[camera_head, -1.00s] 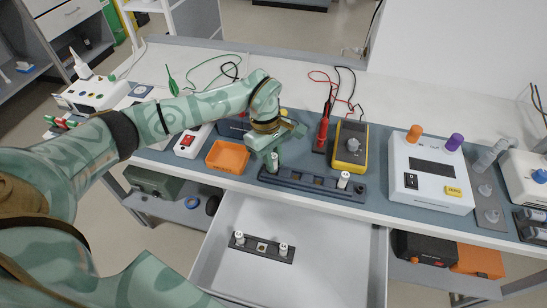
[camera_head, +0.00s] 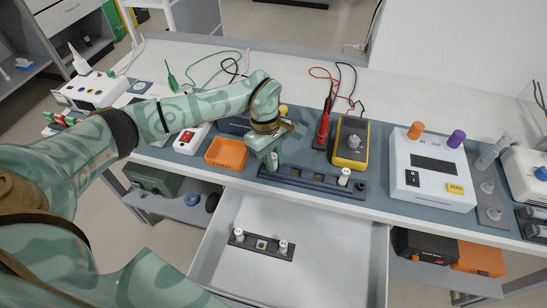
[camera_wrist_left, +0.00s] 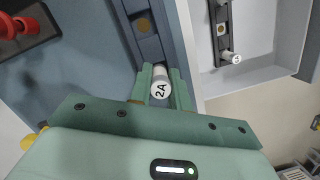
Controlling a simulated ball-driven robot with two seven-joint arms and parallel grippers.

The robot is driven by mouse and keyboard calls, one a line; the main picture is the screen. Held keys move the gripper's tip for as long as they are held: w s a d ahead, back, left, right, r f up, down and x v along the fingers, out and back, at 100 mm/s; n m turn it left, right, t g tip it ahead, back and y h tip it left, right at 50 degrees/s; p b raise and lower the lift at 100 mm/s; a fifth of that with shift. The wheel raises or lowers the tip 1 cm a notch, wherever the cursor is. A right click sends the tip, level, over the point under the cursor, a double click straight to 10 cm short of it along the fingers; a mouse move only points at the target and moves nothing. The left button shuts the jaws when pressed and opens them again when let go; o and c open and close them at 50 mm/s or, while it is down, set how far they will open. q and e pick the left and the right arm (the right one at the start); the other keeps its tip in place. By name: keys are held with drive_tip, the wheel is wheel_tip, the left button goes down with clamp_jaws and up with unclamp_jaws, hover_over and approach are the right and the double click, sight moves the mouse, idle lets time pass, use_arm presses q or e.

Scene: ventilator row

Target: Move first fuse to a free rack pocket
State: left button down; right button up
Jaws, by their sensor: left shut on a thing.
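My left gripper (camera_head: 274,161) is shut on a white fuse (camera_wrist_left: 161,84) marked 2A, at the left end of the dark rack (camera_head: 311,182) along the bench's front edge. The fingers hide its lower end, so I cannot tell whether it sits in the pocket or just above it. Another white fuse (camera_head: 344,178) stands upright near the rack's right end. Middle pockets between them look empty. In the open drawer, a smaller dark holder (camera_head: 262,246) carries two white fuses, one left (camera_head: 239,235) and one right (camera_head: 283,246). My right gripper is out of view.
An orange tray (camera_head: 226,153) lies left of the rack. A yellow meter (camera_head: 350,143) and a red probe (camera_head: 323,130) stand behind it. A white instrument (camera_head: 430,172) is to the right. The open drawer (camera_head: 335,265) juts out below the bench, mostly bare inside.

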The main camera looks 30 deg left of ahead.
use_arm(q)
drive_tip(key=c, duration=1.2)
unclamp_jaws()
drive_tip(key=shift+c, duration=0.2)
drive_tip(key=a+r+p, duration=0.3)
drive_tip(key=r+p, duration=0.1)
drive_tip(key=r, duration=1.2)
drive_tip(key=shift+w, duration=0.45)
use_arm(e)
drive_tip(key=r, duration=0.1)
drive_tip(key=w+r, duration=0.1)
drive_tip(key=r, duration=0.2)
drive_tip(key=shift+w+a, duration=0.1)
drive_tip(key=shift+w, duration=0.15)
